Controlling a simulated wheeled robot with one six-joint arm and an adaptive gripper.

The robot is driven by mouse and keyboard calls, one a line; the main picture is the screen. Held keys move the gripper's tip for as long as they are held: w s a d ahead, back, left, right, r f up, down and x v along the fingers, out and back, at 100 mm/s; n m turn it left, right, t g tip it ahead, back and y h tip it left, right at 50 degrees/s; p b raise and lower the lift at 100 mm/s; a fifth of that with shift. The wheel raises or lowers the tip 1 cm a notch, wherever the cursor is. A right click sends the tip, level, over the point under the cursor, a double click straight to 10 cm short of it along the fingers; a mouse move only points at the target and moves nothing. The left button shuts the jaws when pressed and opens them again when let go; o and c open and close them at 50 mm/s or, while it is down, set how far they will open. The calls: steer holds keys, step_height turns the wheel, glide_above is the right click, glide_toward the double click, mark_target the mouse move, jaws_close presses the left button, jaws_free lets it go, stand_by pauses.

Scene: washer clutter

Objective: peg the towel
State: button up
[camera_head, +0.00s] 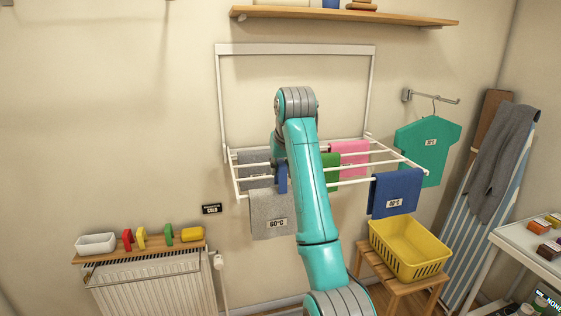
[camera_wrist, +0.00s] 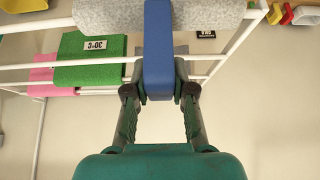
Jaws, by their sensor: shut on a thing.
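My gripper (camera_wrist: 160,92) is shut on a blue peg (camera_wrist: 158,48), with one finger on each side of it. The peg also shows in the head view (camera_head: 282,178), left of my arm, which hides most of the gripper. A light grey towel marked 60°C (camera_head: 270,212) hangs over the front left of the white drying rack (camera_head: 352,182). In the wrist view the peg lies across the middle of this towel (camera_wrist: 215,14). I cannot tell whether the peg grips the towel or is only in front of it.
A green towel (camera_head: 331,168), a pink towel (camera_head: 349,150), a blue towel (camera_head: 396,192) and a dark grey towel (camera_head: 254,172) share the rack. A shelf (camera_head: 150,254) at left holds a white tray (camera_head: 95,243) and coloured pegs. A yellow basket (camera_head: 410,250) stands at right.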

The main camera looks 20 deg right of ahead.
mark_target(281, 180)
steer(key=shift+f, duration=2.25)
steer(key=shift+s+f, duration=0.1)
steer(key=shift+f, duration=0.05)
steer(key=o, duration=1)
steer(key=shift+f, duration=0.1)
steer(key=shift+c, duration=0.2)
steer(key=shift+r, duration=0.2)
steer(key=o, duration=0.4)
steer(key=shift+o, duration=0.2)
steer(key=shift+r, duration=0.15)
steer(key=shift+r, duration=4)
